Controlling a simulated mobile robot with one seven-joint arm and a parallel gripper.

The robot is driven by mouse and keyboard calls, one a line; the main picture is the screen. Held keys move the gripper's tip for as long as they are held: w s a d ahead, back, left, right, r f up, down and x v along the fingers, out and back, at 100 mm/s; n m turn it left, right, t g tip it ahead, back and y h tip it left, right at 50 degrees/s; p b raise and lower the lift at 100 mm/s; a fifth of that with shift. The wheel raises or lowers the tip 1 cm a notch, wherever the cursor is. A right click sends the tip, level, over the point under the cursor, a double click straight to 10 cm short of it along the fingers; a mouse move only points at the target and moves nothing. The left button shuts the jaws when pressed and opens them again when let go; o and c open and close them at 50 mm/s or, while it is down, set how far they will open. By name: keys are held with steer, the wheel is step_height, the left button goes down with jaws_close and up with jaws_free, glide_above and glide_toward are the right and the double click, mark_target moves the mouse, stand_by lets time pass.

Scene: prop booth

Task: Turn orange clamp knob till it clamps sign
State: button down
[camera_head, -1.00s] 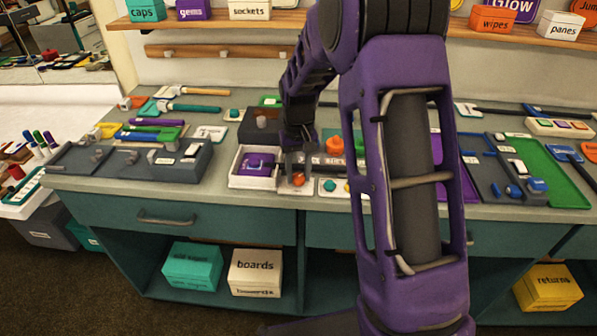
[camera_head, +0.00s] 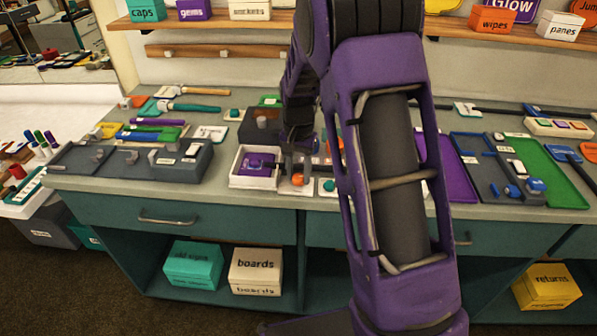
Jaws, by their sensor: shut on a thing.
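A small orange knob (camera_head: 297,179) stands on a pale plate near the front edge of the counter. My gripper (camera_head: 297,171) points down over it, and its fingers are shut on this knob. The fingers are small in the picture and cover part of it. A second orange piece (camera_head: 336,145) shows behind my arm, mostly hidden. I cannot make out the sign or whether anything presses on it.
A white open box (camera_head: 243,182) with a purple piece stands just left of my gripper. A dark grey fixture (camera_head: 182,163) is farther left. A purple tray (camera_head: 460,178) and a green tray (camera_head: 556,175) lie right of my arm, which hides the counter's middle.

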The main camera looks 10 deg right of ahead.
mark_target(299, 177)
stand_by(0.3)
steer(key=shift+c, duration=2.2)
jaws_free()
step_height(299, 177, up, 17)
steer(key=p, duration=0.1)
steer(key=shift+r+p, duration=0.2)
steer(key=shift+p, duration=0.1)
